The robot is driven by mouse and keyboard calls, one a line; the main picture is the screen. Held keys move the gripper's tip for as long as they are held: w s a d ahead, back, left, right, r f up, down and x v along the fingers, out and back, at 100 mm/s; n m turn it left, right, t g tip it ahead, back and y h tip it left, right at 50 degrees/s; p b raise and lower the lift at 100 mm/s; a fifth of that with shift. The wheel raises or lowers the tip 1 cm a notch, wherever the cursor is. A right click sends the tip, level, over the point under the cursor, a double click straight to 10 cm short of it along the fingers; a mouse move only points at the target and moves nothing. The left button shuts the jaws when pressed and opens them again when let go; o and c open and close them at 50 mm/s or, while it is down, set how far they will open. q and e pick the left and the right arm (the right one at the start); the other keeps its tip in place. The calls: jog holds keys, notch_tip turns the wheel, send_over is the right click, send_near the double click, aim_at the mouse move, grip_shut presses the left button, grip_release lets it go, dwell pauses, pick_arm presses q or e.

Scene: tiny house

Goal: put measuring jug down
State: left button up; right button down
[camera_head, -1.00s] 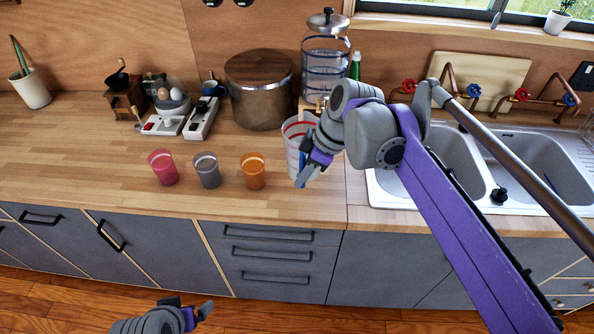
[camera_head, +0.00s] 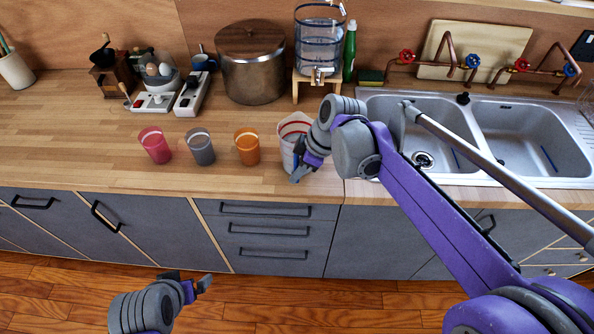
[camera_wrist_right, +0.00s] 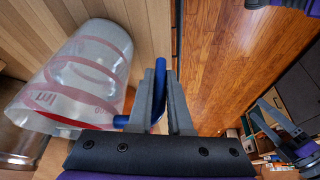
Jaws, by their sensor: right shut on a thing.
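The measuring jug (camera_head: 288,148) is clear with red markings and a blue handle. It is upright near the front edge of the wooden counter, right of the orange cup (camera_head: 247,148). I cannot tell whether its base touches the counter. My right gripper (camera_head: 299,172) is shut on the handle and partly hides the jug. The right wrist view shows the jug (camera_wrist_right: 85,75) left of the fingers (camera_wrist_right: 164,85), with the blue handle between them. My left gripper (camera_head: 190,284) is open and empty, low in front of the drawers.
A grey cup (camera_head: 200,149) and a pink cup (camera_head: 155,147) stand further left. A lidded pot (camera_head: 252,75) and a water dispenser (camera_head: 318,45) are behind. The sink (camera_head: 445,135) lies to the right. Bare counter (camera_head: 60,140) extends on the left.

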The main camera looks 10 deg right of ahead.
jog(key=c, duration=1.3)
grip_release()
jog(key=shift+f, duration=0.15)
jog(key=o, duration=0.5)
jog(key=shift+c, duration=0.2)
jog(key=v, duration=1.2)
jog(key=s+d+f+m+t+h, duration=0.2)
jog(key=s+f+m+t+h, duration=0.1)
jog(key=s+f+m, duration=0.9)
jog(key=s+f+h+p, duration=0.1)
jog(key=s+f, duration=0.3)
jog(key=shift+d+m, duration=0.2)
jog(key=shift+m, duration=0.2)
jog(key=shift+s, duration=0.1)
